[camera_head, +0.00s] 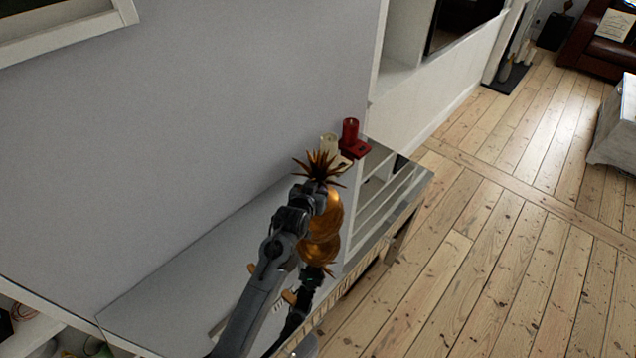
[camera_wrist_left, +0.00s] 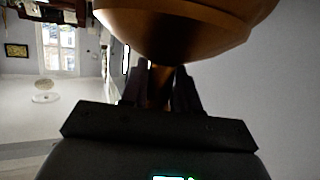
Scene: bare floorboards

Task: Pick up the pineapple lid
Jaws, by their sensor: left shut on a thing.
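The golden pineapple (camera_head: 326,220) shows in the head view beside a cabinet, with rounded golden parts and a crown of dark, spiky leaves (camera_head: 318,167) on top. My left gripper (camera_head: 314,196) is at its upper part, just below the crown, and partly hides it. In the left wrist view, my left gripper (camera_wrist_left: 160,88) is shut on a narrow brown stem, with a rounded golden-brown part (camera_wrist_left: 180,30) just above the fingers. I cannot tell whether the lid is apart from the body.
A red candle-like thing (camera_head: 350,131) and a pale one (camera_head: 328,146) stand just behind the leaves. A grey wall (camera_head: 200,120) is close on the left. The cabinet's open shelves (camera_head: 385,195) are to the right, with clear floorboards (camera_head: 480,260) beyond.

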